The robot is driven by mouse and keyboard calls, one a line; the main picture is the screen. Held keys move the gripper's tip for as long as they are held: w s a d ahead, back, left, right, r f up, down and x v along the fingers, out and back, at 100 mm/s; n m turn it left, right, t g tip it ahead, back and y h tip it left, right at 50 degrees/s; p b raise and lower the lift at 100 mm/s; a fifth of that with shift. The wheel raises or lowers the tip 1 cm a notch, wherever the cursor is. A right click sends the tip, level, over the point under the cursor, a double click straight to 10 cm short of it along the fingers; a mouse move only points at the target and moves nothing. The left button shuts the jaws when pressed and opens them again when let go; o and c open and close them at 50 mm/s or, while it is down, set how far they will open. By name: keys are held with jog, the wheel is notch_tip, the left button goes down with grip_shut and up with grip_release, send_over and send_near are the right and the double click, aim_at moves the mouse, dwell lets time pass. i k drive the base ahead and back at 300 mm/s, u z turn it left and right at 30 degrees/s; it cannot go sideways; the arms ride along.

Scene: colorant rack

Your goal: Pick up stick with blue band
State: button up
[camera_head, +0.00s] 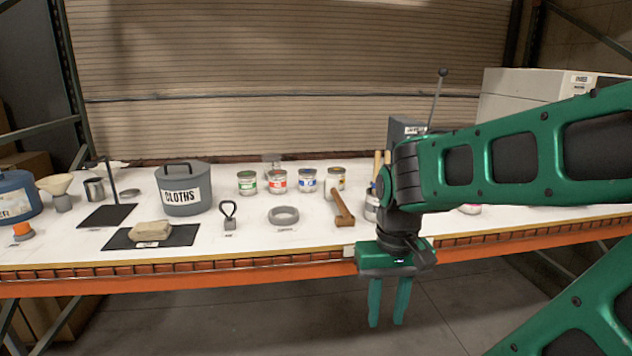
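Pale wooden sticks (378,164) stand upright at the back right of the table, beside a dark grey box. They are partly hidden behind my arm, and I cannot make out a blue band on any of them. A metal container (371,207) shows below them, also partly covered by my arm; I cannot tell if the sticks stand in it. My gripper (388,318) hangs pointing down in front of the table's front edge, below the tabletop level. Its two fingers are apart with nothing between them.
Cans with green (247,183), red (278,181), blue (308,180) and yellow (337,177) labels stand mid-table. A wooden mallet (342,210), a grey ring (284,215) and a CLOTHS bucket (183,190) are nearby. The front strip of the white tabletop (270,243) is clear.

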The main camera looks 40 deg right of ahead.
aim_at(378, 153)
jog(key=z, duration=0.1)
jog(key=i, duration=1)
jog(key=z, duration=0.35)
